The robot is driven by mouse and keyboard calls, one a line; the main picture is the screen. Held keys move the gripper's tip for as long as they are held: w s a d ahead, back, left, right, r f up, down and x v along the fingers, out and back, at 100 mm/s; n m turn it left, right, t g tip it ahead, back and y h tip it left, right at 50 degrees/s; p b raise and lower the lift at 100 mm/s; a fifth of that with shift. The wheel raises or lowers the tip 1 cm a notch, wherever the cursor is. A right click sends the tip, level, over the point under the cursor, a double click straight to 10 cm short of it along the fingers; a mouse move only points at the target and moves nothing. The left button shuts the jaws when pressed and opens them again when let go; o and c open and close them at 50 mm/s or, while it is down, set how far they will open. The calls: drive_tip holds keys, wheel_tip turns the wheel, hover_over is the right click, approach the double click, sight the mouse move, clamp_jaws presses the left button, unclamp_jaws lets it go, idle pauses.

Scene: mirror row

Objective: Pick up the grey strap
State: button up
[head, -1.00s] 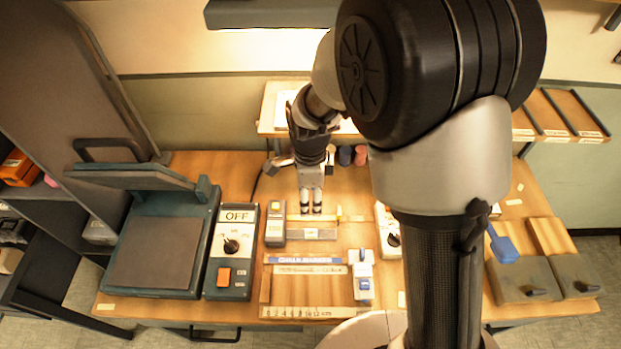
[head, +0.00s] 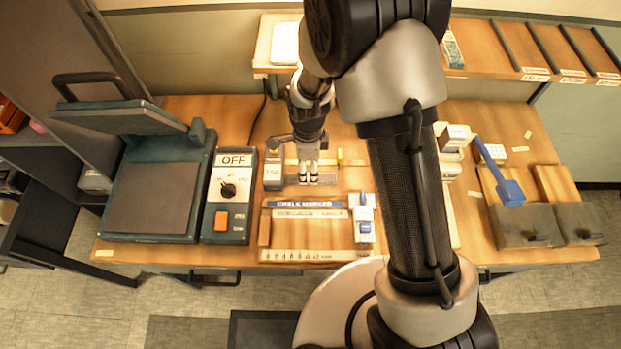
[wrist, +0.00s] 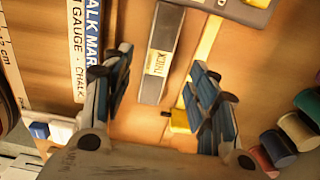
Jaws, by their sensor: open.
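The grey strap (wrist: 170,25) is a flat grey strip with a small pale label, lying on the wooden bench. In the wrist view it runs lengthwise between my open fingers, its near end free. It also shows in the head view (head: 328,178), partly hidden behind my fingertips. My gripper (head: 308,179) points down over the strap from the back of the bench. In the wrist view my gripper (wrist: 158,72) is open, with one blue-padded finger on each side of the strap. I cannot tell how far above the bench the fingertips are.
A thin wooden strip with a yellow end (wrist: 182,121) lies close beside the strap. A blue chalk-marked gauge frame (head: 310,204) lies in front, and a small grey-yellow device (head: 273,172) stands at left. Several coloured spools (wrist: 278,143) stand behind. A press (head: 150,195) stands farther left.

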sight(309, 178)
wheel_tip(309, 178, down, 5)
drive_tip(key=shift+s+r+b, duration=0.1)
drive_tip(key=shift+r+b, duration=0.05)
drive_tip(key=shift+b, duration=0.7)
drive_tip(key=shift+r, duration=0.1)
drive_tip(key=shift+c, duration=0.5)
drive_tip(key=c, duration=1.2)
drive_tip(key=shift+o, duration=0.2)
